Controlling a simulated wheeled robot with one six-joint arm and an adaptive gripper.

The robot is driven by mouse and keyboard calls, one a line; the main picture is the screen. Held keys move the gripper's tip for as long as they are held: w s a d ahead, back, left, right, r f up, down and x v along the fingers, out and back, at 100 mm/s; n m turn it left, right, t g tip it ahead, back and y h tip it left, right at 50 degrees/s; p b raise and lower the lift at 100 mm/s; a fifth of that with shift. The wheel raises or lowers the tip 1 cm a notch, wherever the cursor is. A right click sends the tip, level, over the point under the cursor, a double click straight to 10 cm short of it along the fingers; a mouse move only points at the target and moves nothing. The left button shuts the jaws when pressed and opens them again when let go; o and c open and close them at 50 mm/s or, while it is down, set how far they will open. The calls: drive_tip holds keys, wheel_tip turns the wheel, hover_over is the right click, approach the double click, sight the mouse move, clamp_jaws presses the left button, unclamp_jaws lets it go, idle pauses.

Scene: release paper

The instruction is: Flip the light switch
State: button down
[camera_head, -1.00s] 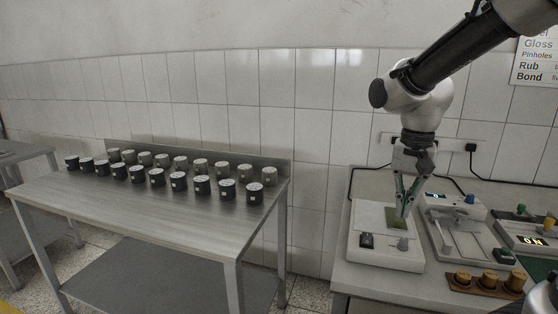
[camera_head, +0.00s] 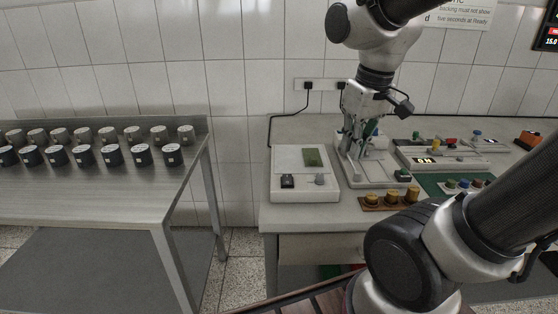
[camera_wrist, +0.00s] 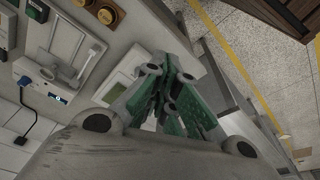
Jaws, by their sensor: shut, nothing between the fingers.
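A white box (camera_head: 305,189) stands at the left end of the worktop, with a pale panel, a green patch (camera_head: 312,157) and a grey knob on top. My gripper (camera_head: 350,153) is shut and empty, to the right of this box and in front of or over the neighbouring grey device. In the wrist view its green-padded fingers (camera_wrist: 166,110) hide part of the white box (camera_wrist: 123,82); the switch cannot be made out there.
Black plugs and cables run along the wall behind. A steel table (camera_head: 110,193) with several dark tins is at left. My dark arm link covers the lower right.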

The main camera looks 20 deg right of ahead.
drive_tip(key=m+g+h, duration=0.1)
drive_tip(key=m, duration=0.1)
hover_over(287, 180)
drive_tip(key=s, duration=0.3)
wheel_tip(287, 180, down, 3)
drive_tip(key=w+m, duration=0.3)
drive_tip(key=shift+t, duration=0.4)
drive_tip(key=f, duration=0.4)
drive_tip(key=w+f, duration=0.1)
drive_tip(key=f, duration=0.3)
drive_tip(key=w+d+f, duration=0.1)
drive_tip(key=f, duration=0.3)
drive_tip(key=shift+w+f, duration=0.15)
